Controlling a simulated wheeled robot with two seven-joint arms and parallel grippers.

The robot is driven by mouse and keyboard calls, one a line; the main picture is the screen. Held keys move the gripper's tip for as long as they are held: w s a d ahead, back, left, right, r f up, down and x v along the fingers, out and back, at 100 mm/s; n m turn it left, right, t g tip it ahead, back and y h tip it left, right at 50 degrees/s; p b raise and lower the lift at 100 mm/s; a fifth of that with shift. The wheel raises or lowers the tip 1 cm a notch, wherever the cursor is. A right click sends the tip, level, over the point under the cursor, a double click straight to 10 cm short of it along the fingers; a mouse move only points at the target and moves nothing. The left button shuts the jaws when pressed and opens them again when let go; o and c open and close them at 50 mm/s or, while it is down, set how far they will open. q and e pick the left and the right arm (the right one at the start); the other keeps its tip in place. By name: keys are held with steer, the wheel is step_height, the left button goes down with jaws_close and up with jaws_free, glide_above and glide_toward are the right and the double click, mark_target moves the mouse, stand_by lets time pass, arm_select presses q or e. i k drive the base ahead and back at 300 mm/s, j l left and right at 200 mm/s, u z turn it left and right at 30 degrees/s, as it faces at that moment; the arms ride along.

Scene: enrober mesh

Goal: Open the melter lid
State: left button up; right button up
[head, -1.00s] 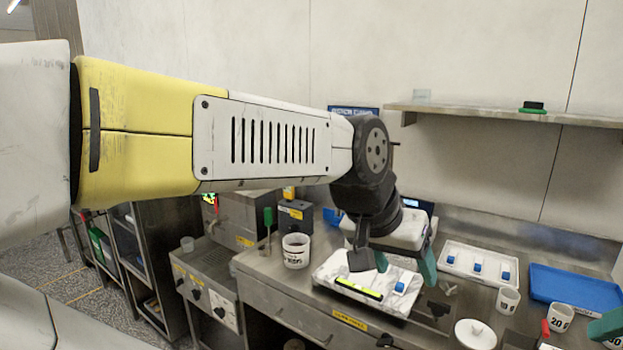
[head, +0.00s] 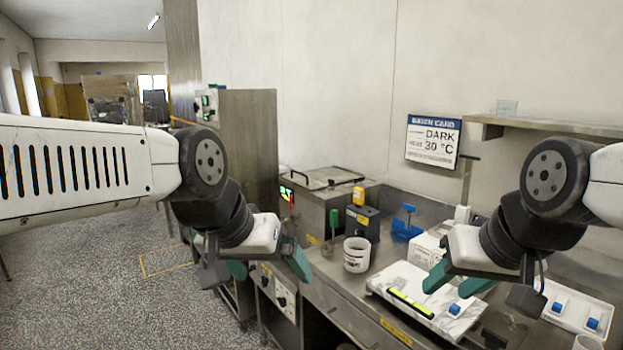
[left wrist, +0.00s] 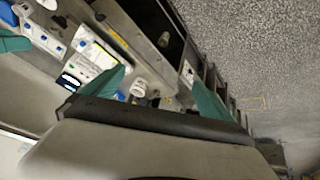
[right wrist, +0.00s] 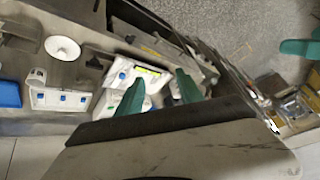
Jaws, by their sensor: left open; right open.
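The melter (head: 318,212) is a steel box at the back left of the counter. Its lid (head: 320,178) lies flat and closed on top, with a dark bar handle. My left gripper (head: 268,268) is open and empty, in front of the melter and lower in the picture, apart from it. My right gripper (head: 456,282) is open and empty over the counter's right part, near a white marbled board. The teal fingers of each also show spread in the left wrist view (left wrist: 158,92) and the right wrist view (right wrist: 155,92).
A white pot (head: 357,256), a dark box with a yellow top (head: 361,222) and a green-handled tool (head: 333,222) stand right of the melter. The marbled board (head: 418,300) holds a yellow-green bar. A brief card (head: 433,140) hangs on the wall. Open floor (head: 130,290) lies left.

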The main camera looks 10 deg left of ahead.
mark_target(314, 180)
steer(key=u, duration=0.25)
steer(key=i+j+z, duration=0.1)
steer(key=z, duration=0.25)
steer(key=i+j+z, duration=0.1)
steer(key=z, duration=0.2)
steer(key=i+j+z, duration=0.15)
steer(key=j, duration=0.2)
steer(key=i+j+z, duration=0.15)
steer(key=j, duration=0.2)
steer(key=i+j+z, duration=0.15)
steer(key=j, duration=0.25)
steer(key=i+j+z, duration=0.15)
steer(key=j, duration=0.25)
steer(key=i+j, duration=0.15)
steer(key=j, duration=0.3)
steer(key=i+j, duration=0.1)
steer(key=j, duration=0.35)
steer(key=i+j, duration=0.15)
steer(key=j, duration=0.3)
steer(key=i+j, duration=0.1)
steer(key=j, duration=0.35)
steer(key=i+j+z, duration=0.1)
steer(key=j, duration=0.35)
steer(key=i+j, duration=0.15)
steer(key=j, duration=0.35)
